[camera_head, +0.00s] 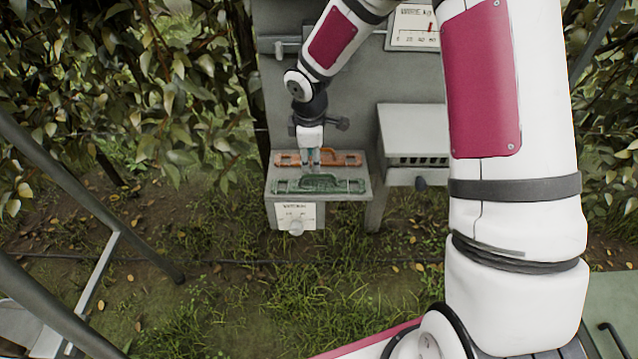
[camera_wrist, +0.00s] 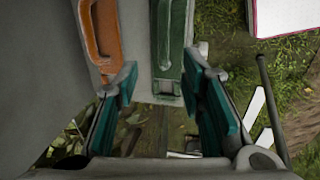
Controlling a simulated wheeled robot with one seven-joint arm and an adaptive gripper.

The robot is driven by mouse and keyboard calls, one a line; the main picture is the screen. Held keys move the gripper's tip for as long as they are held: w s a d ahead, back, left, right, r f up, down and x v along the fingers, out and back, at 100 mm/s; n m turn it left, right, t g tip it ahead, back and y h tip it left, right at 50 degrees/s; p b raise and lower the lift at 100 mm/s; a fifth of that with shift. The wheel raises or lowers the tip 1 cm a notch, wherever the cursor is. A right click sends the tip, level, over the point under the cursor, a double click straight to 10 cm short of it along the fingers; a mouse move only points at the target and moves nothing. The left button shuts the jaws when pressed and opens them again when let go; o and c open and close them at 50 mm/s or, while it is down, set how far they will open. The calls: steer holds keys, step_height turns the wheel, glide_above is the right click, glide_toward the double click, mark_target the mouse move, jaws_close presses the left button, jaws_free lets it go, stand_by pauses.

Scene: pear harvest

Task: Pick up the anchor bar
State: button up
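Two handled bars lie side by side on a small grey stand (camera_head: 368,192): an orange bar (camera_head: 345,158) at the back and a green bar (camera_head: 345,186) in front. I cannot tell from any marking which is the anchor bar. My gripper (camera_head: 313,163) points down over the stand, close to both bars. In the wrist view my gripper (camera_wrist: 164,72) is open, its teal pads apart. There the green bar (camera_wrist: 171,45) lies ahead between the fingers, and the orange bar (camera_wrist: 104,35) is by the left finger. I cannot tell whether the fingers touch either bar.
A grey cabinet (camera_head: 340,90) rises behind, with a slotted box (camera_head: 412,138) to the right. Leafy branches (camera_head: 120,90) and a metal frame (camera_head: 75,180) are at left. Grass (camera_head: 250,290) lies in front.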

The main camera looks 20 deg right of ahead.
mark_target(312, 174)
steer(key=shift+w+d+f+p, duration=0.1)
steer(key=shift+w+f+p, duration=0.1)
steer(key=shift+f, duration=1.2)
steer(key=shift+w+d+f+p, duration=0.15)
steer(key=shift+f+p, duration=0.1)
steer(key=shift+f, duration=1.15)
steer(key=shift+w+f+p, duration=0.2)
steer(key=shift+f, duration=1.2)
steer(key=shift+c, duration=0.5)
jaws_close()
